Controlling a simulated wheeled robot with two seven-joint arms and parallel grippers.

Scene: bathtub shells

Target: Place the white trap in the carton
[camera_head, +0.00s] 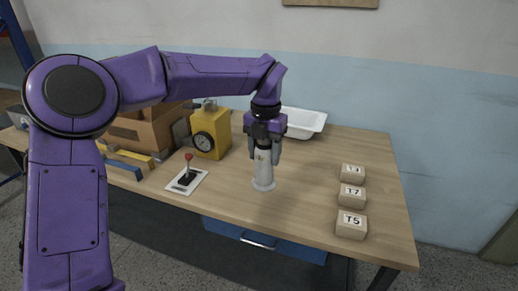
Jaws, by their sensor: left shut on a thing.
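The white trap (263,180), an upright piece with a wide round base, is at the middle of the table. My left gripper (265,152) points down and is shut on its upper part. The trap's base appears to be at the tabletop; I cannot tell whether it touches. The brown carton (148,134) stands at the back left of the table, partly hidden by my left arm. Its inside is hidden. My right gripper is not in view.
A yellow box with a dial (211,133) stands between the carton and the trap. A red-knobbed lever on a plate (187,179) lies in front. A white tub shell (306,121) is behind my gripper. Labelled blocks (351,224) line the right side of the wooden table (310,195).

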